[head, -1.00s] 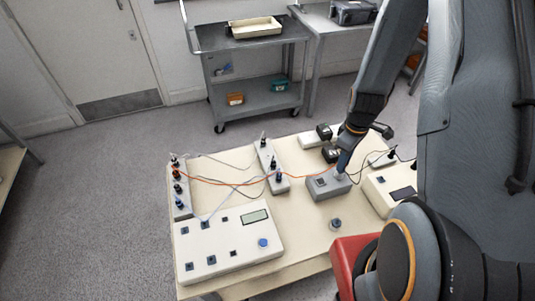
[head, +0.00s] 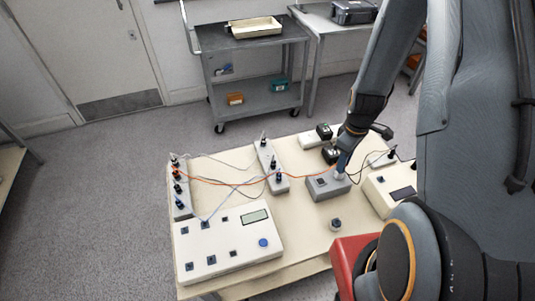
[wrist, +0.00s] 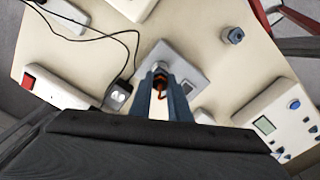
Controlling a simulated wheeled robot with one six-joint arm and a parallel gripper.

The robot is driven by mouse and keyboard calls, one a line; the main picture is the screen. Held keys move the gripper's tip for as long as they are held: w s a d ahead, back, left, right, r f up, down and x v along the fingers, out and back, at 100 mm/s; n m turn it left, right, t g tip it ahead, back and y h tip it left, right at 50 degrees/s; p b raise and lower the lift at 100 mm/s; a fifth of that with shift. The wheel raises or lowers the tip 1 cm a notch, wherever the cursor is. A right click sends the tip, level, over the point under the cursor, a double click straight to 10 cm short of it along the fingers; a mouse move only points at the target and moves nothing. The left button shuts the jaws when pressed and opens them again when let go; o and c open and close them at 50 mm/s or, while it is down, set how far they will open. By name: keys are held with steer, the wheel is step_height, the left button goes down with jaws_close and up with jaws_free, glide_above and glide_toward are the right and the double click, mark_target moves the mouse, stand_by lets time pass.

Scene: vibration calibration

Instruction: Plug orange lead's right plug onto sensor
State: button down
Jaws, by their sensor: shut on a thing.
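My gripper (head: 342,163) is shut on the right plug of the orange lead, a small dark and orange piece (wrist: 160,80) between the fingers in the wrist view. The orange lead (head: 225,184) runs left across the table to a strip of sockets (head: 180,192). Below the gripper is a grey box (head: 321,190) with a pale round post (wrist: 158,56) on top, which looks like the sensor. The plug appears right over or at the post; the fingers hide whether they touch.
A cream unit with a display (head: 235,240) is at the table's front left. A small round knob-like part (head: 335,224) stands in front of the grey box. A grey block with plugs (head: 270,165) is left of it. Black chargers and cables lie behind.

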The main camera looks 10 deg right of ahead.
steer(key=shift+f, duration=0.15)
stand_by(0.4)
steer(key=m, duration=0.4)
stand_by(0.4)
steer(key=shift+m, duration=2)
steer(key=m, duration=0.4)
